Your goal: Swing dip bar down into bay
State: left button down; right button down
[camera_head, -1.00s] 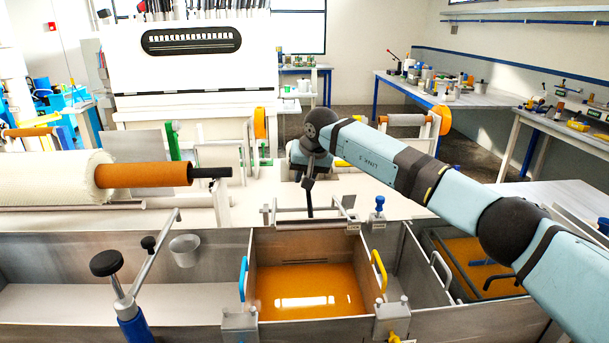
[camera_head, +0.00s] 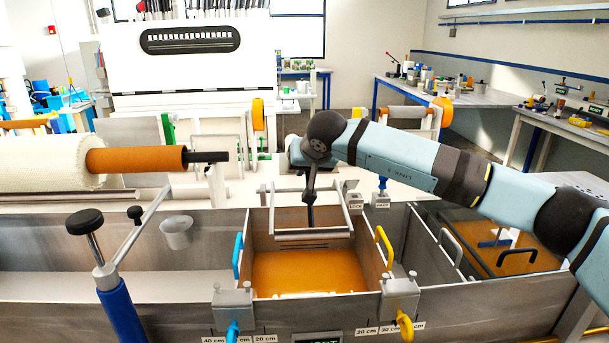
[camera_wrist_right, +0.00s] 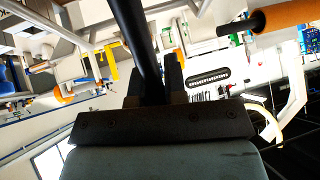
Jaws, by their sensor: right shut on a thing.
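The dip bar (camera_head: 330,234) is a pale metal frame with side arms and a crossbar. In the head view it hangs tilted at the back of the bay (camera_head: 262,284), with its crossbar above the orange resin (camera_head: 310,270). My right gripper (camera_head: 309,190) reaches in from the right and is shut on the bar's dark handle. The right wrist view shows the dark handle (camera_wrist_right: 138,40) running between the fingers. Whether the crossbar touches the resin is hard to tell. My left gripper is not in view.
A yellow handle (camera_head: 384,247) and a blue handle (camera_head: 238,256) flank the bay. LOCK and DROP labels sit behind it, near a blue knob (camera_head: 382,184). A blue post with a black knob (camera_head: 84,221) stands at left. An orange roller (camera_head: 135,160) lies at back left.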

jog(key=shift+s+f, duration=0.15)
jog(key=c, duration=1.2)
grip_release()
jog(key=shift+o, duration=0.2)
jog(key=shift+s+d+r, duration=0.1)
jog(key=shift+s+r, duration=0.2)
jog(key=shift+r, duration=0.1)
jog(key=v, duration=1.3)
jog(key=shift+f, duration=0.15)
